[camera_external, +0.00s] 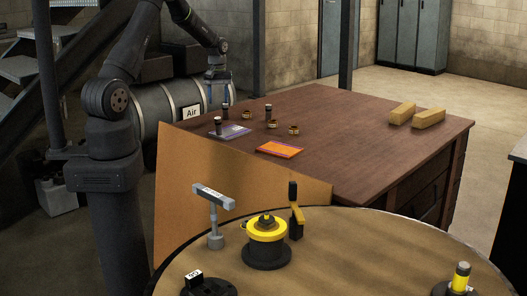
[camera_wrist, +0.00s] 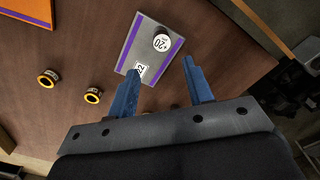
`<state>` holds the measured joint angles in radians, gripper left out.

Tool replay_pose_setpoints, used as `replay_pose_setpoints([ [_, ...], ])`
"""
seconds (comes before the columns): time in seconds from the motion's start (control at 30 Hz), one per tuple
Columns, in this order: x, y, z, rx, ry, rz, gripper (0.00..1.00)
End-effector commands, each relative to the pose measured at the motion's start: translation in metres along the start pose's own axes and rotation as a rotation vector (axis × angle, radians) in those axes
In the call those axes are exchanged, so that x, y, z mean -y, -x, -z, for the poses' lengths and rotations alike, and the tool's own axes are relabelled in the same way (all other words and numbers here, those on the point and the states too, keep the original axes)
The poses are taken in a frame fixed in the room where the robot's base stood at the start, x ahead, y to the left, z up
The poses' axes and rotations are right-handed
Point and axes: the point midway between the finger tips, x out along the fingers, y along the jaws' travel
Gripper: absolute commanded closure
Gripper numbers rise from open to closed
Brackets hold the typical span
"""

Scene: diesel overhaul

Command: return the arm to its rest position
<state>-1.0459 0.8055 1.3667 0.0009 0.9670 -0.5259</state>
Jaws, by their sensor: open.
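My gripper (camera_external: 217,82) hangs from my arm over the far left part of the brown worktable (camera_external: 345,130). In the wrist view my gripper (camera_wrist: 162,80) has two blue fingers, spread apart, with nothing between them. Below it lies a grey plate with purple edges (camera_wrist: 145,55). In the external view the plate (camera_external: 238,131) carries a dark cylinder (camera_external: 218,125), and another dark cylinder (camera_external: 225,111) stands close by.
Brass-coloured rings (camera_external: 293,129) and an orange plate (camera_external: 280,149) are on the worktable. Two yellow-brown blocks (camera_external: 414,115) lie at its right. A round table (camera_external: 350,255) in front holds a yellow and black fixture (camera_external: 266,238). An air tank (camera_external: 165,105) stands behind my arm.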

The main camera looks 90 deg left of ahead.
Motion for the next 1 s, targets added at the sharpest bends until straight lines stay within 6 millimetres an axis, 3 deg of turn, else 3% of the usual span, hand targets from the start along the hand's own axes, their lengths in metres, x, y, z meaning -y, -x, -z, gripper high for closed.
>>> replay_pose_setpoints([
  [0.17,0.0,-0.021,-0.001,0.003,0.0,0.002,0.53],
  [0.7,0.001,-0.126,-0.001,0.004,0.0,0.002,0.53],
  [0.8,-0.001,-0.102,0.001,-0.003,0.0,-0.002,0.53],
  [1.0,0.0,-0.085,0.0,0.0,0.0,0.0,0.53],
])
